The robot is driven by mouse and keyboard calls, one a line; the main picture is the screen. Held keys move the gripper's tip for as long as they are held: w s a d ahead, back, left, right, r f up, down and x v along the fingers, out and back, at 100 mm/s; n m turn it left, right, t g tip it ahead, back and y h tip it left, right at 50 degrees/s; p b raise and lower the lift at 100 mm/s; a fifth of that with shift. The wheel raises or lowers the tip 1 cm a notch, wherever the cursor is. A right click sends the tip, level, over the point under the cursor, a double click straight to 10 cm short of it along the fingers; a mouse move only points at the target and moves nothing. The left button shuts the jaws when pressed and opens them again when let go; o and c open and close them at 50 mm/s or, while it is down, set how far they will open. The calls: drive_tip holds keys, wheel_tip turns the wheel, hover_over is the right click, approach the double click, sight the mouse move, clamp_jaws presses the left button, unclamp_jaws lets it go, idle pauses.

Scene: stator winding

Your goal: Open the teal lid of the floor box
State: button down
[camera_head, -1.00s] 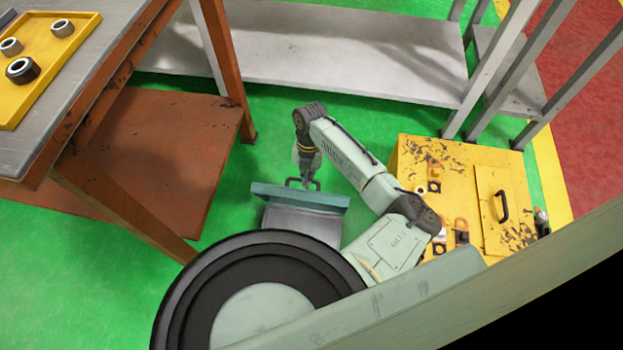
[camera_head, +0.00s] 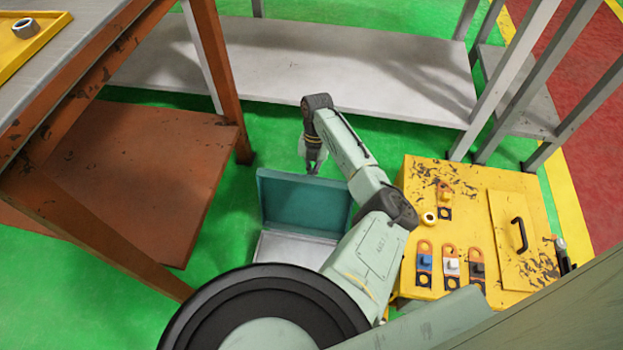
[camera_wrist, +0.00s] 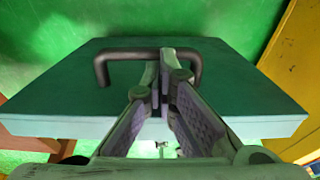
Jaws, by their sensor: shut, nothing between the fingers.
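The teal lid (camera_head: 305,203) of the floor box stands raised at the back of the box, its inner side facing the body camera. The box's pale grey inside (camera_head: 292,248) is exposed below it. My gripper (camera_head: 313,168) is at the lid's upper edge, on its far side. In the wrist view, the lid's outer face (camera_wrist: 60,90) carries a dark bar handle (camera_wrist: 115,55). My gripper's fingers (camera_wrist: 163,68) are shut with nothing between them and overlap the handle there. I cannot tell whether they touch it. In the body view, the handle is hidden behind the lid.
A yellow cabinet (camera_head: 470,190) with a black handle and several small parts stands right of the box. A rusty brown table (camera_head: 140,190) is at left, with a yellow tray (camera_head: 25,45) on top. A grey shelf (camera_head: 330,85) lies behind. Green floor is clear around the box.

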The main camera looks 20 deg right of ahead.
drive_tip(key=shift+w+d+r, duration=0.1)
idle(0.3)
drive_tip(key=v, duration=1.2)
